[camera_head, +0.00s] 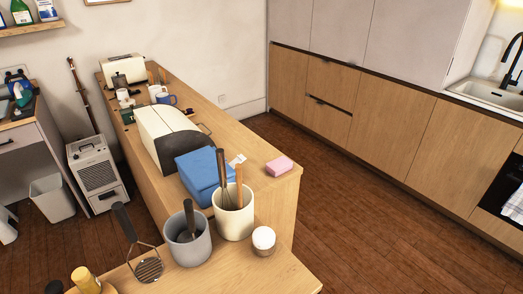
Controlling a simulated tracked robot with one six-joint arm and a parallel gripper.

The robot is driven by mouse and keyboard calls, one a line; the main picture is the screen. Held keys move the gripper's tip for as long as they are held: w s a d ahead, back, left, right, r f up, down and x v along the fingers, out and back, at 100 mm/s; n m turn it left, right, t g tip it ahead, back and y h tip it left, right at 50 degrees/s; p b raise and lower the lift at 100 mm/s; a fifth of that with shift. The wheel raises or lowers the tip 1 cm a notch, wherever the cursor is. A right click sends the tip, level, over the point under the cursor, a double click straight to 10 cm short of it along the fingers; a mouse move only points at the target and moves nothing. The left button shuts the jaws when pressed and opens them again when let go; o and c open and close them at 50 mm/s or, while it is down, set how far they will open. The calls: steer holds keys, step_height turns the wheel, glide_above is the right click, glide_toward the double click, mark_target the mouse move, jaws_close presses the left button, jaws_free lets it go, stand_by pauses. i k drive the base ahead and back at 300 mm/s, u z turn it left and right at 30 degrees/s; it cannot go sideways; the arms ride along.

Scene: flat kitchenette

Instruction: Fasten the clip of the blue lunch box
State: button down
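The blue lunch box (195,168) sits on the wooden counter, in front of a white and dark bread bin. A cream crock (233,222) with a dark-handled and an orange-handled utensil stands in front of it and hides part of its near right side. The clip cannot be made out at this size, so I cannot tell whether it is open or shut. My gripper is not in view.
A grey crock (187,246), a masher (149,268) and a white-lidded jar (264,238) stand nearby. A pink sponge (279,166) lies right of the box. The bread bin (160,125) is behind. Open floor (370,220) lies to the right.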

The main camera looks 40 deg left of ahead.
mark_target(240, 159)
steer(key=i, duration=2.65)
steer(key=u, duration=2.55)
